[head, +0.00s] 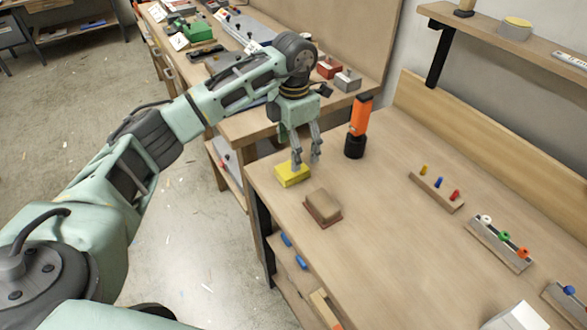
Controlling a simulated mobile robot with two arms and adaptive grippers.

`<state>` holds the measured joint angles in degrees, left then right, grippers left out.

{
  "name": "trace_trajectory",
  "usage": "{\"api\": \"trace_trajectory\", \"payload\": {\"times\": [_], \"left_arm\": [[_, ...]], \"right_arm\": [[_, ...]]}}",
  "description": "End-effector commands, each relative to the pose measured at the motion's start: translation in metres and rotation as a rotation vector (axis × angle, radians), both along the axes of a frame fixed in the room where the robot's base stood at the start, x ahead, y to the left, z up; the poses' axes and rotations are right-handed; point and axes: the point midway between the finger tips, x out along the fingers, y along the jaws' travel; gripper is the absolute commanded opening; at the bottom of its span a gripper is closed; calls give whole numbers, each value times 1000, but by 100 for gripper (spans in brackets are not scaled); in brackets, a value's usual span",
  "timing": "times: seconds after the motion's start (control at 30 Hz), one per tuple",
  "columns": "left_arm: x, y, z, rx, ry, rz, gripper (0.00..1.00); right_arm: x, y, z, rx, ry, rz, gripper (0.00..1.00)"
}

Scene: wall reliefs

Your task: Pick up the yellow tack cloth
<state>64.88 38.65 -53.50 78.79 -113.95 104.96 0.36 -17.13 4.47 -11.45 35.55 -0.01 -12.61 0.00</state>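My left gripper (306,164) points down at the cloth's back right edge. Its two fingers are apart with nothing visible between them. One fingertip overlaps the cloth's far edge in the picture; I cannot tell whether it touches. My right gripper is out of view.
A brown block (323,207) lies just in front of the cloth. An orange and black cylinder (358,128) stands behind right of the gripper. Small racks with coloured pieces (437,192) line the bench's right side. The bench middle is clear.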

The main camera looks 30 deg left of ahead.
Motion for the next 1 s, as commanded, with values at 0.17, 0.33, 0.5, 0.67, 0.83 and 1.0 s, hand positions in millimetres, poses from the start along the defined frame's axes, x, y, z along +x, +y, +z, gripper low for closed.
{"api": "trace_trajectory", "payload": {"times": [0.17,0.33,0.5,0.67,0.83,1.0], "left_arm": [[-2,0,-21,-3,3,-1,73],[-4,3,-45,-5,5,-1,73],[-3,3,-65,-5,1,-2,73],[-3,3,-69,-5,-1,-3,73],[-3,3,-69,-5,-1,-3,68],[-3,3,-68,-5,-1,-3,53]], "right_arm": [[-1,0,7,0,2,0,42],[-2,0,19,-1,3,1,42],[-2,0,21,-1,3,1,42],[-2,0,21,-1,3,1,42],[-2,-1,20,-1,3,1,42],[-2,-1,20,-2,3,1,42]]}}
